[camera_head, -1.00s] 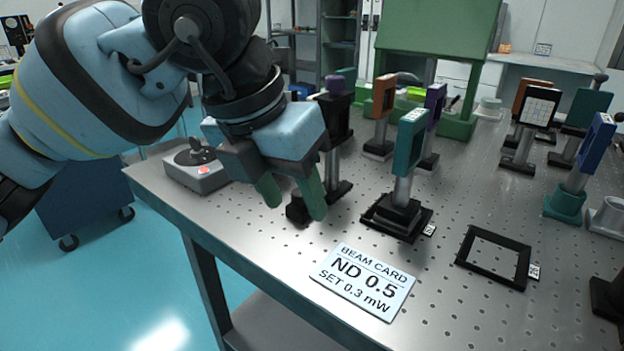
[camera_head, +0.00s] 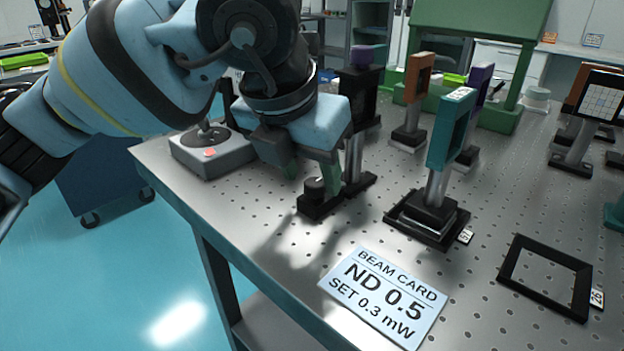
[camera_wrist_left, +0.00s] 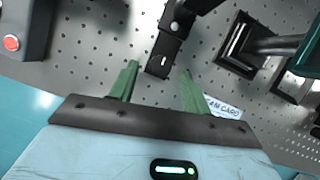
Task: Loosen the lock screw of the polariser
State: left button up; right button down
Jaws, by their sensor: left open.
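A black mount with a purple top (camera_head: 362,58) stands upright on a metal post near the left edge of the table; it may be the polariser, but no label shows. Its black foot carries a round knob (camera_head: 315,188), possibly the lock screw. In the left wrist view the knob (camera_wrist_left: 163,63) has a pale mark on top. My left gripper (camera_head: 312,179) is open, pointing down, with its green fingers on either side of the knob in the head view. In the left wrist view the gripper (camera_wrist_left: 159,76) holds nothing. Finger contact with the knob cannot be told.
A grey box with a red button (camera_head: 210,152) stands left of the gripper. A teal-framed mount (camera_head: 450,130) stands to the right, with an orange one (camera_head: 418,78) behind. A beam card (camera_head: 385,297) reading ND 0.5, SET 0.3 mW and an empty black frame (camera_head: 545,278) lie in front.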

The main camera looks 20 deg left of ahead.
pick_arm(q)
jog(key=shift+w+f, duration=0.3)
jog(key=shift+f, duration=0.35)
jog(key=c, duration=1)
pick_arm(e)
jog(key=shift+s+f, duration=0.15)
